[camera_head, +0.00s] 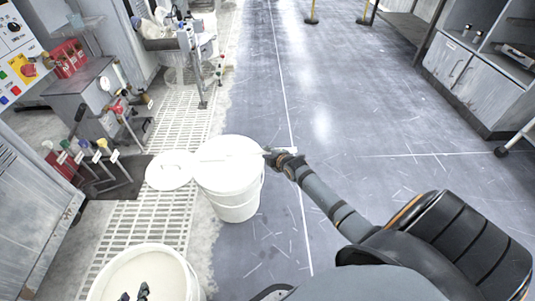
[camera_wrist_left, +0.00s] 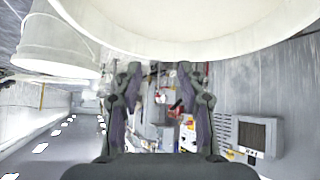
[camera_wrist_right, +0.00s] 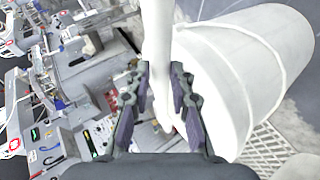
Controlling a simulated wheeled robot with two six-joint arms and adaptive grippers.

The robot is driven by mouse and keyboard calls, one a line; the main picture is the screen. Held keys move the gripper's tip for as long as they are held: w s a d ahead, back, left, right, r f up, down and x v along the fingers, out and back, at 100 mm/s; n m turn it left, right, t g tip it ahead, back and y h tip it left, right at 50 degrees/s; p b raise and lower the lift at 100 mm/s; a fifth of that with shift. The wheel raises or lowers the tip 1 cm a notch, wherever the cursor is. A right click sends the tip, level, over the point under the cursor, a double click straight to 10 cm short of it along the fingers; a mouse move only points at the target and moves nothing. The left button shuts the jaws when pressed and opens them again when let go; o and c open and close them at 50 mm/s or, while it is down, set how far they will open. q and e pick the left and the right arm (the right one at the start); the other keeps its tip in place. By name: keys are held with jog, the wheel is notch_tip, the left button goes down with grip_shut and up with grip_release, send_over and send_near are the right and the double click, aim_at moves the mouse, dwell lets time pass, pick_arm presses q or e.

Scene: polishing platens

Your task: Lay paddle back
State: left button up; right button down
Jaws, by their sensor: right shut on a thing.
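My right gripper (camera_head: 270,153) is at the right rim of a white bucket (camera_head: 232,205) in the middle of the head view. In the right wrist view my right gripper (camera_wrist_right: 160,68) is shut on a long white bar, which I take to be the paddle (camera_wrist_right: 157,30). The bucket (camera_wrist_right: 255,65) lies close beside it there. In the head view the paddle is hard to tell from the white bucket top. My left gripper (camera_head: 135,293) shows over a nearer open white bucket (camera_head: 180,258). In the left wrist view my left gripper (camera_wrist_left: 157,68) is open and empty below a large pale rim (camera_wrist_left: 210,45).
A round white disc (camera_head: 169,171) sits left of the middle bucket. Grated flooring (camera_head: 135,222) runs along the left, beside a grey machine (camera_head: 95,95) with valves. Cabinets (camera_head: 470,75) stand at the upper right. The grey floor (camera_head: 340,110) between is clear.

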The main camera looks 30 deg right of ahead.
pick_arm(q)
jog(key=w+r+t+b, duration=0.1)
jog(key=w+r+t, duration=0.3)
jog(key=r, duration=0.4)
jog(key=w+r+t+b, duration=0.1)
jog(key=w+r+t, duration=0.3)
jog(key=r, duration=0.5)
jog(key=shift+w+a, duration=0.45)
jog(key=shift+w, duration=0.2)
pick_arm(e)
jog(key=shift+f, duration=1.1)
pick_arm(q)
jog(key=shift+f, duration=0.1)
pick_arm(e)
jog(key=c, duration=1.1)
grip_release()
jog(key=shift+s, duration=0.1)
